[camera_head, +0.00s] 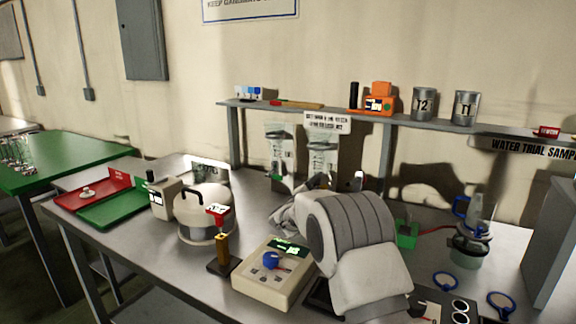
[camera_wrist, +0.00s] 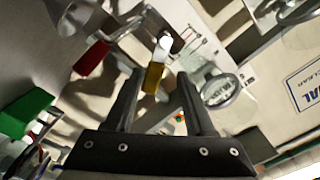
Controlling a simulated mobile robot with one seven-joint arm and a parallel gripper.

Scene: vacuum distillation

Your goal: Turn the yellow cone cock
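The yellow cone cock (camera_wrist: 153,77) shows in the wrist view as a small yellow piece with a white part above it. It appears between the tips of my gripper (camera_wrist: 161,80), nearer the left finger. The fingers are apart, with background visible on both sides of the yellow piece. I cannot tell whether either finger touches it. In the head view my arm covers the middle of the bench, and the cock and fingertips cannot be made out clearly.
A beige device with a blue knob (camera_head: 270,260) stands left of my arm, and a white round pot (camera_head: 204,212) is farther left. A green box (camera_head: 407,232) and glassware (camera_head: 472,230) are to the right. A shelf (camera_head: 440,123) runs above the bench.

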